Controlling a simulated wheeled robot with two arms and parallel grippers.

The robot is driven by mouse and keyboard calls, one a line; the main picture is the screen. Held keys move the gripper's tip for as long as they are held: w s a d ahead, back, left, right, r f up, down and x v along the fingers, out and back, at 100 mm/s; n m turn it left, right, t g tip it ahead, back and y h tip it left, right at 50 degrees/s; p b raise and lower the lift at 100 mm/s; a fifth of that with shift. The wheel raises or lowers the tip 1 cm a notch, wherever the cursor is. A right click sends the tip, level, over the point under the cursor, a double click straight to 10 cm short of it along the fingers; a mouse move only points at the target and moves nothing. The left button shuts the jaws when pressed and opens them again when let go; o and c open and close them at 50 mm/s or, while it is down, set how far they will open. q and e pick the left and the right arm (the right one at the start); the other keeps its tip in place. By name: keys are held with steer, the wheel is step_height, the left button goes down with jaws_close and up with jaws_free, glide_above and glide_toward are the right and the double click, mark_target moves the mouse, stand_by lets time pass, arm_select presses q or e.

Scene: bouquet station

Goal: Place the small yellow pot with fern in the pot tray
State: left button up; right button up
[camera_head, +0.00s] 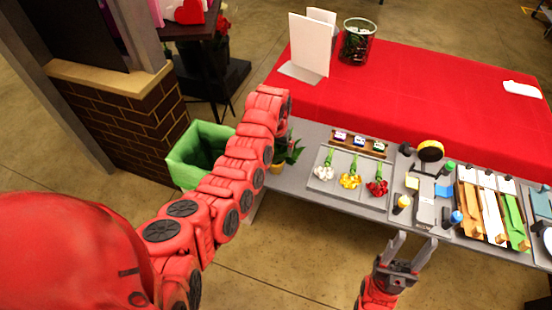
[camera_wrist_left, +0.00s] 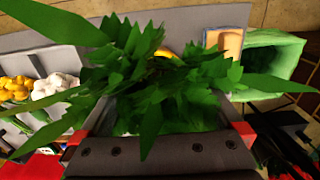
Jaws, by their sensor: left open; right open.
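The fern (camera_head: 289,150) stands in a small yellow pot (camera_head: 277,167) at the left end of the grey table, partly behind my left arm. In the left wrist view the fern (camera_wrist_left: 160,85) fills the middle, and only a sliver of the yellow pot (camera_wrist_left: 165,53) shows. My left gripper (camera_wrist_left: 158,122) is open, with leaves in front of and between its fingers; contact cannot be told. A small tan wooden tray (camera_wrist_left: 239,37), possibly the pot tray, lies just right of the fern; my arm hides that place in the head view. My right gripper (camera_head: 408,246) is open and empty before the table.
A green bin (camera_head: 186,162) stands left of the table end. A tray with white, yellow and red flowers (camera_head: 350,181) lies right of the fern, with a wooden rack (camera_head: 371,150) behind it. Tools and wraps fill the right side. A red-covered table (camera_head: 430,90) stands behind.

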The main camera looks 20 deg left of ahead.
arm_select(q)
steer(key=shift+f, duration=1.15)
jaws_close()
